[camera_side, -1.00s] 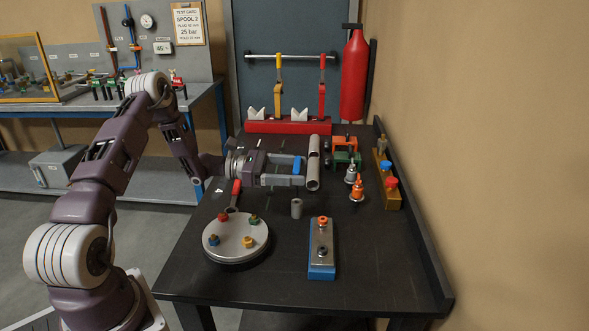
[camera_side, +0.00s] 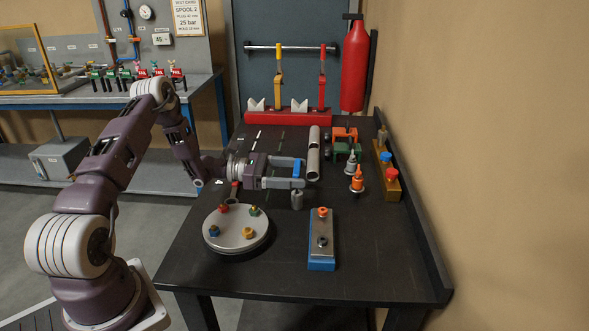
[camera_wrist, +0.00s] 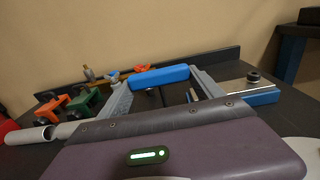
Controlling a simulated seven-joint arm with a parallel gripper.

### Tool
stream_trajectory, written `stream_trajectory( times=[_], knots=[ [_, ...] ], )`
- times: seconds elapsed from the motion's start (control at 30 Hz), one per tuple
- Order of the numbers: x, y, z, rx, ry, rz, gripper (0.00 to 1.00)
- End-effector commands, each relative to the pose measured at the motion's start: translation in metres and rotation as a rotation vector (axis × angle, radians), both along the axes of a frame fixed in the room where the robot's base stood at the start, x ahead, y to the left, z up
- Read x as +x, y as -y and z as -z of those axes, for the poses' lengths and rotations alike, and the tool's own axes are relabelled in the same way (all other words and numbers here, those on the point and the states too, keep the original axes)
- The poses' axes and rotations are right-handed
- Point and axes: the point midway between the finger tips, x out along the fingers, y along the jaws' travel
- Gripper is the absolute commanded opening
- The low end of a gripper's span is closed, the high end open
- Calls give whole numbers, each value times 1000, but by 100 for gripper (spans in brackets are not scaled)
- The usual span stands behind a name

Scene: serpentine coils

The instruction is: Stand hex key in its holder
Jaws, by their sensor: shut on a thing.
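My gripper (camera_side: 292,172) reaches in from the left over the table, its fingers apart across a blue bar. The blue bar (camera_wrist: 160,76) spans from one fingertip to the other in the wrist view and looks like the hex key's handle; it also shows in the side view (camera_side: 297,169). The key's shaft is not clearly visible. A small grey upright cylinder (camera_side: 297,201), which may be the holder, stands on the table just in front of the fingertips in the side view. I cannot tell whether the key touches it.
A round flange plate (camera_side: 236,238) with coloured knobs and a blue-based block (camera_side: 321,262) stand nearer the camera. The front table edge is clear.

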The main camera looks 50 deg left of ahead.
Motion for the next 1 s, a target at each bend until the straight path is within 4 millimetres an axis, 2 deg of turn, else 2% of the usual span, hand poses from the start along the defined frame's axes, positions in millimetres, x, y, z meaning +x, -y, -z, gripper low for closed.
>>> stream_trajectory(
  times=[0.43,1.0],
  knots=[
    [0,0,3,-1,1,0,34],
    [0,0,24,-1,0,0,34]
  ],
)
